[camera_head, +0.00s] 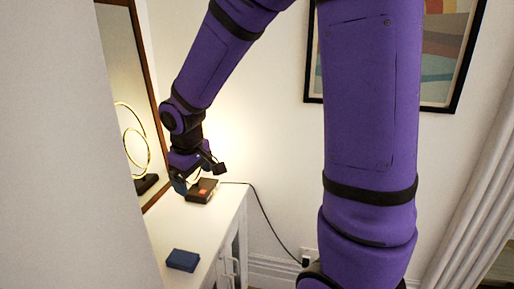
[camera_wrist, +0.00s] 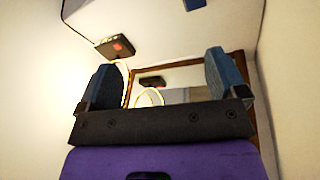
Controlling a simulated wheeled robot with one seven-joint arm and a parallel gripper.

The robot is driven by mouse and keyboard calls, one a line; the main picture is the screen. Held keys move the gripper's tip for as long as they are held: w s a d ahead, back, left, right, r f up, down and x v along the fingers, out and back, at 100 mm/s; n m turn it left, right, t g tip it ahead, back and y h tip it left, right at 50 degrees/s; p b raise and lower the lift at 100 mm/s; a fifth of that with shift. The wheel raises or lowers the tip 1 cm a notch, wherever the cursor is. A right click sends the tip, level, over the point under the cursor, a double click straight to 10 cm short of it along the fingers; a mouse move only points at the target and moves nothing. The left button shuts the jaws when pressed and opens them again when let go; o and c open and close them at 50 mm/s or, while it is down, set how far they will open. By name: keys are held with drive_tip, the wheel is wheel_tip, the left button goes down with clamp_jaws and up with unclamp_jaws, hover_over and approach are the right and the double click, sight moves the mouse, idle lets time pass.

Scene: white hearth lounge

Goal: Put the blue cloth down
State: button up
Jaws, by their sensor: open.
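The blue cloth (camera_head: 182,260) is a small, dark blue folded block lying flat on the near part of the white cabinet top (camera_head: 213,238). In the wrist view only a bit of blue, probably the cloth (camera_wrist: 194,4), shows at the top edge. My gripper (camera_head: 197,178) is over the far part of the cabinet, close to a black box, and apart from the cloth. In the wrist view my gripper (camera_wrist: 168,76) has its two blue-padded fingers spread wide, with nothing held between them.
The black box (camera_head: 203,190) with a red patch lies on the cabinet near my gripper, with a dark cable running off behind. A gold ring ornament (camera_head: 143,167) stands by the framed mirror (camera_head: 131,70) on the left. Bare cabinet top lies between box and cloth.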

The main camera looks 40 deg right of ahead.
drive_tip(key=s+d+r+m+t, duration=0.1)
drive_tip(key=s+r+m, duration=0.1)
drive_tip(key=s+r, duration=0.5)
drive_tip(key=s+d+r+m+t+y, duration=0.1)
drive_tip(key=s+r, duration=0.6)
drive_tip(key=s, duration=0.7)
drive_tip(key=shift+s+m+t, duration=0.15)
drive_tip(key=shift+m+t, duration=0.25)
drive_tip(key=shift+t, duration=0.1)
drive_tip(key=shift+o, duration=0.4)
drive_tip(key=shift+r, duration=0.1)
